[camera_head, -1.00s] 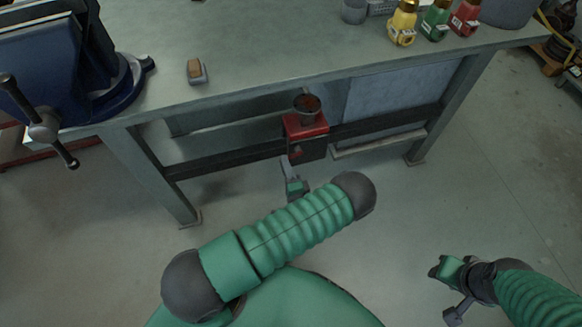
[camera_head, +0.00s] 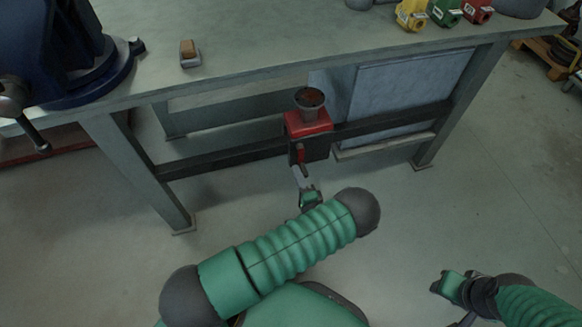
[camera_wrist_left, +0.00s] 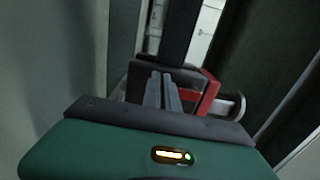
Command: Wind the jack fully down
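The jack (camera_head: 309,123) is a red and black box with a grey cup (camera_head: 310,101) on top, at the bench's lower rail. A short red handle (camera_head: 299,149) hangs at its front, with a dark end below. My left gripper (camera_head: 299,178) is just below and in front of that handle; contact is unclear. In the left wrist view its two grey fingers (camera_wrist_left: 162,92) are close together in front of the black box, with no handle visible between them. The jack's red part (camera_wrist_left: 208,98) shows behind. My right gripper (camera_head: 438,283) is at the lower right, away from the jack; its fingers are unclear.
The grey workbench (camera_head: 250,70) stands above and around the jack, with legs on both sides and a dark rail (camera_head: 225,160). The floor in front is clear.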

